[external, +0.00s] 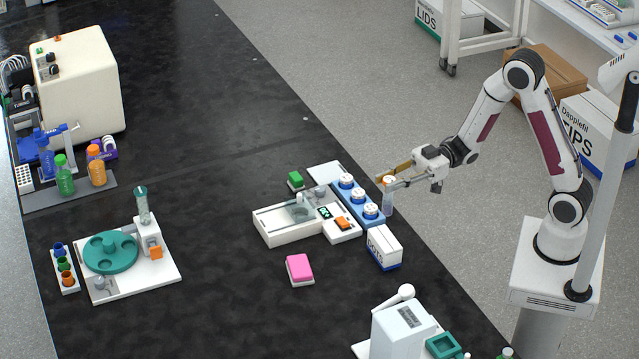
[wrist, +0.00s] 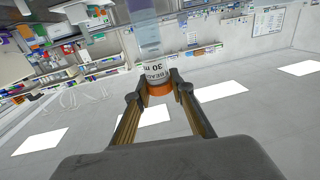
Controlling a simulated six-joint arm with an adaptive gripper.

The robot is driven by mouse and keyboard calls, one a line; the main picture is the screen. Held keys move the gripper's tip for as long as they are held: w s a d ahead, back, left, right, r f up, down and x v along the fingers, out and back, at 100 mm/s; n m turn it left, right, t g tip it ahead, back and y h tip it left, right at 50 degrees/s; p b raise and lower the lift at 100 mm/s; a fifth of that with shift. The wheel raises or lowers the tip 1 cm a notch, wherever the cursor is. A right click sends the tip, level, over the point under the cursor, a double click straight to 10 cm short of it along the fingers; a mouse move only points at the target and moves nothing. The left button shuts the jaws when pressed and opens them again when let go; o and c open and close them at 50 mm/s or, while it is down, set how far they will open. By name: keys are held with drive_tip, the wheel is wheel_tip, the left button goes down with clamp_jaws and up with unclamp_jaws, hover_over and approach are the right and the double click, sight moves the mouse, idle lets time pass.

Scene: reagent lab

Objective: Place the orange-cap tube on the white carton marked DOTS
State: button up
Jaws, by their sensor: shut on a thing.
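My gripper (external: 389,181) is shut on the orange-cap tube (external: 387,201), holding it near its cap. The tube is clear, hangs roughly upright with its cap up, and is beside the blue rack; I cannot tell its exact height. In the wrist view the gripper's fingertips (wrist: 159,84) close on the tube, whose orange cap (wrist: 159,90) and white label (wrist: 154,72) show. The white carton (external: 384,246) with a blue lower band stands on the black bench, in front of the tube in the external view. Its lettering is too small to read surely. Its top looks bare.
The blue rack (external: 358,204) with several white-capped jars is left of the tube. A white balance-like device (external: 290,226) and a pink block (external: 299,268) lie left of the carton. A white machine (external: 402,330) stands at the front. The bench edge runs close right of the carton.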

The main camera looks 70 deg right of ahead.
sight(388, 207)
drive_tip(key=shift+f, duration=2.35)
drive_tip(key=shift+f, duration=0.1)
drive_tip(key=shift+f, duration=1.95)
drive_tip(key=shift+f, duration=0.15)
drive_tip(key=o, duration=0.7)
drive_tip(key=shift+v, duration=6)
